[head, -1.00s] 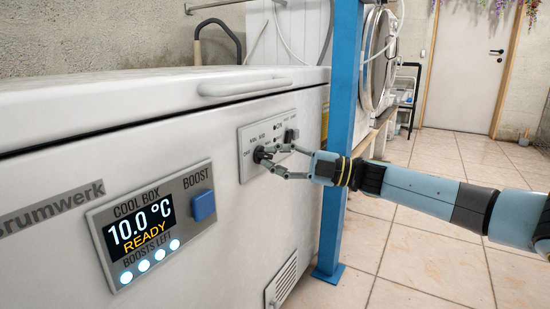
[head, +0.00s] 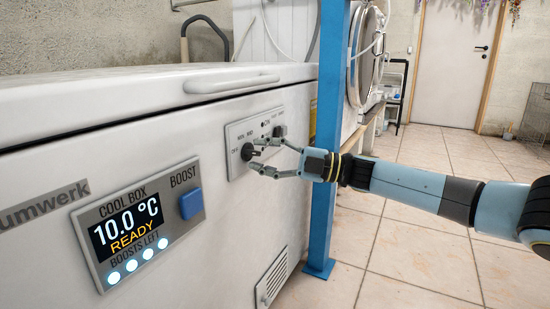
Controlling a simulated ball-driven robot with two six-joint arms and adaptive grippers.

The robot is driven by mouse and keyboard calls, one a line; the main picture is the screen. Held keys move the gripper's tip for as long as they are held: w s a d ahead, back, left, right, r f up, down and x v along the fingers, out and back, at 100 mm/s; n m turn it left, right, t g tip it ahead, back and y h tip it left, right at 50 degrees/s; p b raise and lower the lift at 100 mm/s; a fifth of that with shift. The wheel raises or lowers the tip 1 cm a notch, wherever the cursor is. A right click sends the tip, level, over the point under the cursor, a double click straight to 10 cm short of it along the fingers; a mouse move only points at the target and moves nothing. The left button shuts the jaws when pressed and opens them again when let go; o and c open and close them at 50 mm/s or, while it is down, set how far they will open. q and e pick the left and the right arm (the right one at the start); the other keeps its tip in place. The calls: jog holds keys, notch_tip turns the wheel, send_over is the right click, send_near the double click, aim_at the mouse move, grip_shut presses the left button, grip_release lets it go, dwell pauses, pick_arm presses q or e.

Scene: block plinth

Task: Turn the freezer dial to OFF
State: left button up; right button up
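The freezer dial (head: 247,151) is a small black knob on a grey control panel (head: 235,172) on the front of the white chest freezer (head: 200,225). OFF is printed to the left of the knob, with MIN and MID above it. Which mark the knob points at is too small to tell. My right gripper (head: 254,154) comes in from the right. Its fingers are spread apart, one above and one below, with the tips close to the dial. I cannot tell whether they touch it. My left gripper is not in view.
A second dark control (head: 279,131) is at the panel's right. A cool box display (head: 128,226) reads 10.0 °C READY, with a blue BOOST button (head: 191,203). A blue post (head: 327,140) stands right of the freezer, behind my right gripper. Tiled floor (head: 420,255) is open at right.

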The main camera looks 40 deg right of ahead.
jog(key=v, duration=1.1)
jog(key=shift+s+d, duration=0.2)
jog(key=shift+s, duration=0.15)
jog(key=shift+f, duration=0.1)
